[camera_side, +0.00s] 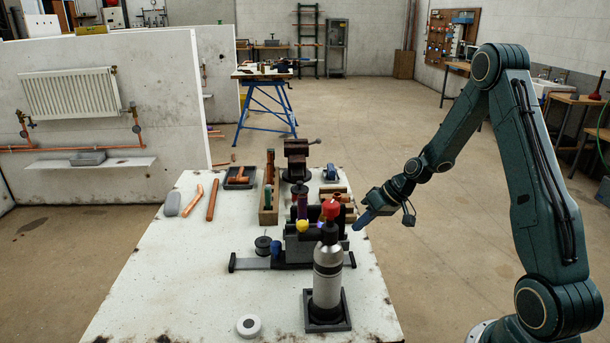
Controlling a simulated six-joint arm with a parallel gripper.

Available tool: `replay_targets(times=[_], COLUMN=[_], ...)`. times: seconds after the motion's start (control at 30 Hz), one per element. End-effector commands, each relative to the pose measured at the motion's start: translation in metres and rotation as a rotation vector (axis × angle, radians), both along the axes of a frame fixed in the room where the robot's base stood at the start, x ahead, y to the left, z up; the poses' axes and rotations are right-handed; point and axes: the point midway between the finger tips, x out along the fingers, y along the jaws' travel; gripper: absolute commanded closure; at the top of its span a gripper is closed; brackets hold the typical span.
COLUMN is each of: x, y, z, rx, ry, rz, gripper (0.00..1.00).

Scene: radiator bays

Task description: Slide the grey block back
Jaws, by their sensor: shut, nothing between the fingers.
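A grey block (88,158) lies on the narrow white shelf (55,164) below the radiator, on the left partition wall. A small dark mark shows on the shelf just right of the block. My gripper (362,221) is shut and empty, above the right edge of the workbench (185,275). It points down and left, far to the right of the grey block and apart from it. A second grey, rounded piece (173,204) lies at the bench's left edge.
A grey gas bottle with a red top (327,268) stands in a dark square base on the bench. A dark tool rack (300,245), a vise (297,158) and copper pipes (212,200) are also there. Copper piping (65,149) runs above the shelf. The bench's front left is mostly clear.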

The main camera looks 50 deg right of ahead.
Motion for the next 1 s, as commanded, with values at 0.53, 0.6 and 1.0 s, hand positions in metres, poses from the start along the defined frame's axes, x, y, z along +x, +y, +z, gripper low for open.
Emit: replay_targets(times=[0.53, 0.6, 1.0], x=[-0.033, -0.034, -0.033], y=[-0.022, -0.022, -0.023], z=[0.052, 0.054, 0.073], rx=[0.0, 0.0, -0.004], ry=[0.0, 0.001, -0.004], rz=[-0.002, -0.001, 0.0], gripper=[1.0, 1.0, 0.52])
